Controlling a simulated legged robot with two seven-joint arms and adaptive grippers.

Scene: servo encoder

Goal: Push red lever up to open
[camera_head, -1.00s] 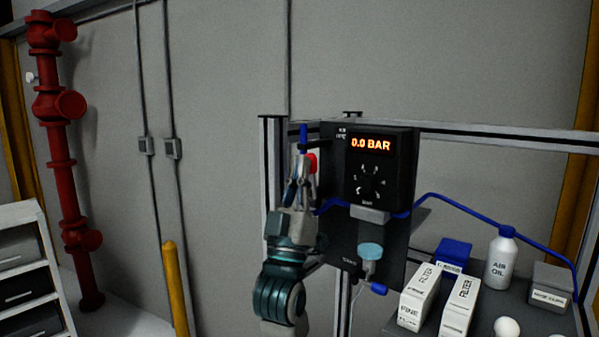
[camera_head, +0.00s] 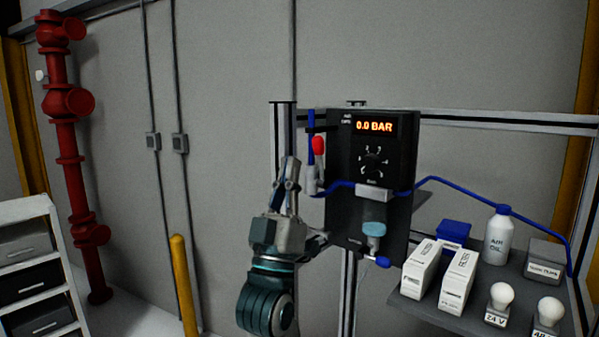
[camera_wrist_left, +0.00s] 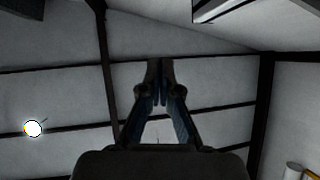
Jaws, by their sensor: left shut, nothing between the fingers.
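The red lever (camera_head: 319,145) is on the left side of the black panel (camera_head: 341,222), its red end upward, above a grey valve body on the blue tubing. The panel's display (camera_head: 374,126) reads 0.0 BAR, with a dial below it. My left gripper (camera_head: 291,162) points upward, to the left of and slightly below the red lever, apart from it. Its fingers are shut and empty; they also show in the left wrist view (camera_wrist_left: 160,68), where no lever is seen. My right gripper is in neither view.
A grey shelf at the right holds white filter boxes (camera_head: 457,279), a blue box (camera_head: 453,234), an oil bottle (camera_head: 498,236) and bulbs (camera_head: 501,297). A metal frame post (camera_head: 282,125) stands behind my left gripper. A yellow post (camera_head: 183,285) is at the left.

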